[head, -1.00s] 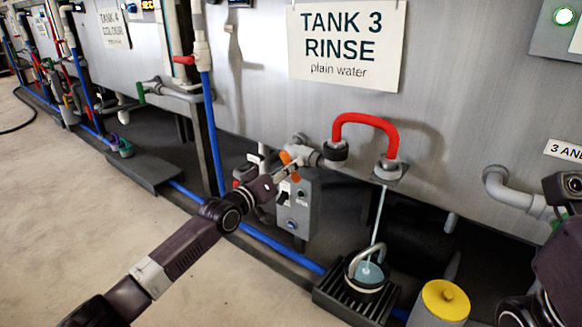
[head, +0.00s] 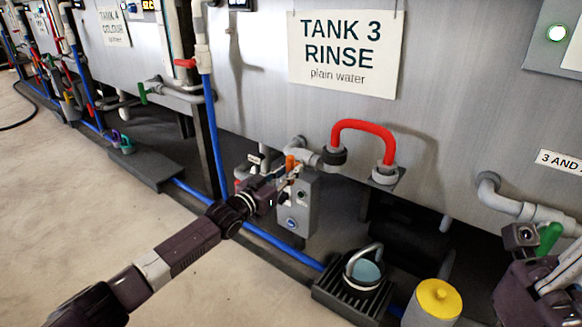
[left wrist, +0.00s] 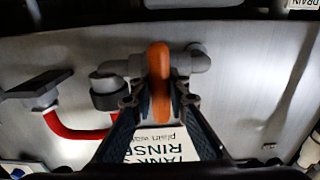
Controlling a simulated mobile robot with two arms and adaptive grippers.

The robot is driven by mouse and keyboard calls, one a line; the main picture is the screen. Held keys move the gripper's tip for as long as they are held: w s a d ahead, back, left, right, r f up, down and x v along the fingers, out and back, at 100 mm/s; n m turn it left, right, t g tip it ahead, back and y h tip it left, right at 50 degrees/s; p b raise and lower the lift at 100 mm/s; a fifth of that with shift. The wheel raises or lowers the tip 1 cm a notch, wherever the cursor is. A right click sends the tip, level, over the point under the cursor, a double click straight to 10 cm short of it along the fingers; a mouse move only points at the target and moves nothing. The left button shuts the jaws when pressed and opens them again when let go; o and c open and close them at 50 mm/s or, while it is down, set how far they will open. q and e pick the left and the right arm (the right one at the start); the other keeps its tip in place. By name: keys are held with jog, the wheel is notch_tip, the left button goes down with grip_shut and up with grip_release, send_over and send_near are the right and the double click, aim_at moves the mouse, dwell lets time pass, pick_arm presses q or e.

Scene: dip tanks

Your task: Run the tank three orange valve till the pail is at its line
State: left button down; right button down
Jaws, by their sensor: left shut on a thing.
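The orange valve handle (head: 291,163) sits on the grey pipe below the TANK 3 RINSE sign. My left gripper (head: 287,181) is shut on it. In the left wrist view, the orange handle (left wrist: 160,82) stands between the two fingers of my left gripper (left wrist: 160,105). The dark pail (head: 362,286) with a raised grey handle stands below the spout (head: 386,174), holding pale blue water. No stream shows between spout and pail. I cannot make out the pail's line clearly. My right gripper (head: 552,280) is partly visible at the right edge; its jaws are unclear.
The pail stands on a black slatted grate (head: 340,298). A yellow-topped container (head: 438,300) is just right of it. A red bent pipe (head: 362,130) leads to the spout. A grey control box (head: 297,205) hangs beside the valve. The floor at left is open.

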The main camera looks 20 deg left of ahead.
dwell(0.3)
pick_arm(q)
jog(key=c, duration=1.8)
grip_release()
jog(key=shift+c, duration=0.2)
jog(key=shift+s, duration=0.1)
jog(key=v, duration=1.2)
